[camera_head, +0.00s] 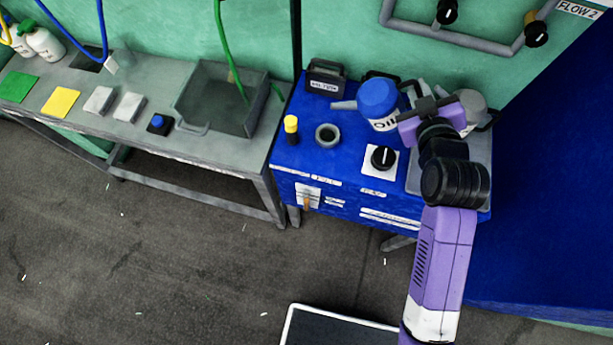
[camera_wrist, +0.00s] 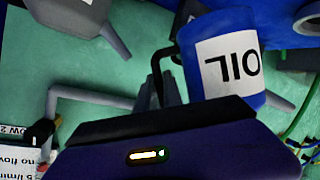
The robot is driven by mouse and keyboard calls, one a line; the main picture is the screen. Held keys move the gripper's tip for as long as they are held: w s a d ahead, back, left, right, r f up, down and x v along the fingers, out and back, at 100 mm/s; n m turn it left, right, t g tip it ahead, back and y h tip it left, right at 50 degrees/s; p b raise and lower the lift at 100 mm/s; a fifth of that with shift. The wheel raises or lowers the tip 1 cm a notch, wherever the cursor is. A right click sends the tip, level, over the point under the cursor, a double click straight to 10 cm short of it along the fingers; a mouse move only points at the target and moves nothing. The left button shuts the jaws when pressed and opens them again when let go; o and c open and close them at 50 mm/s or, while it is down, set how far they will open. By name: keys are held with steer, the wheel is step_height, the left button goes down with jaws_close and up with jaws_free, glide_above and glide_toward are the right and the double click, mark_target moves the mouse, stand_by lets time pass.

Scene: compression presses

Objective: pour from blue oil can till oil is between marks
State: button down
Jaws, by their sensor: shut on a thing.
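The blue oil can (camera_head: 378,98) has a white OIL label and a spout pointing left. In the wrist view the same can (camera_wrist: 222,80) shows upside down, with its dark handle between my fingers. My gripper (camera_head: 404,100) is shut on that handle; it also shows in the wrist view (camera_wrist: 168,90). The can looks roughly upright over the back of the blue press cabinet (camera_head: 345,215); I cannot tell whether it touches the top. The round filler opening (camera_head: 327,135) lies left of and in front of the can. A small amber gauge (camera_head: 306,203) is on the cabinet front; its marks are too small to read.
A grey can (camera_head: 474,103) stands behind my gripper. A yellow-and-black cap (camera_head: 291,126), a knob on a white plate (camera_head: 382,158) and a black labelled box (camera_head: 325,77) share the cabinet top. A grey bench with a sink (camera_head: 190,105) stands left.

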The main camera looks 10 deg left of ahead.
steer(key=shift+w+f+m, duration=0.1)
steer(key=shift+f+m, duration=0.2)
steer(key=shift+f, duration=0.3)
steer(key=shift+r, duration=0.1)
steer(key=shift+r+p, duration=1.8)
steer(key=shift+r, duration=0.4)
steer(key=shift+f, duration=0.1)
